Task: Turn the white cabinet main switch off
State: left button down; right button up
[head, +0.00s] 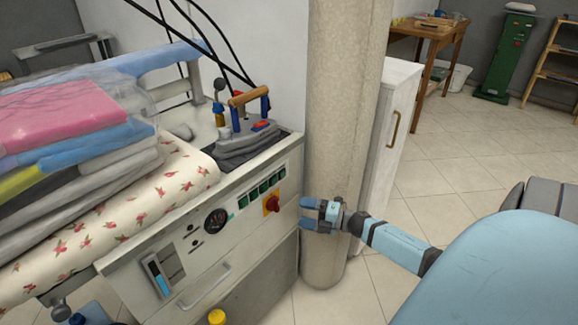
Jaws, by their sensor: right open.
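The white cabinet (205,255) stands below the ironing surface at the left. On its front panel is the main switch (272,204), a red knob on a yellow plate, near the panel's right end. Which position the knob is in I cannot tell. My right gripper (304,214) is just right of the switch, its two blue fingers pointing left toward the panel. It is open, with nothing between the fingers, and looks apart from the knob. My left gripper is not in view.
A steam iron (247,125) rests on the cabinet top. Folded laundry (75,125) is piled on the flowered board (160,200). A round column (342,130) stands close behind my right gripper, beside a white cupboard (397,120). The tiled floor at right is mostly clear.

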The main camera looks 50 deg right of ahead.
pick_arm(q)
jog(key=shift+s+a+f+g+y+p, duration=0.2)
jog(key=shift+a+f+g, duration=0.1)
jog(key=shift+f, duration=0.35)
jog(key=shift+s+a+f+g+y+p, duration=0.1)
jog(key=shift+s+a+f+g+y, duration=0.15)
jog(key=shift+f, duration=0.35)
pick_arm(e)
jog(key=v, duration=0.6)
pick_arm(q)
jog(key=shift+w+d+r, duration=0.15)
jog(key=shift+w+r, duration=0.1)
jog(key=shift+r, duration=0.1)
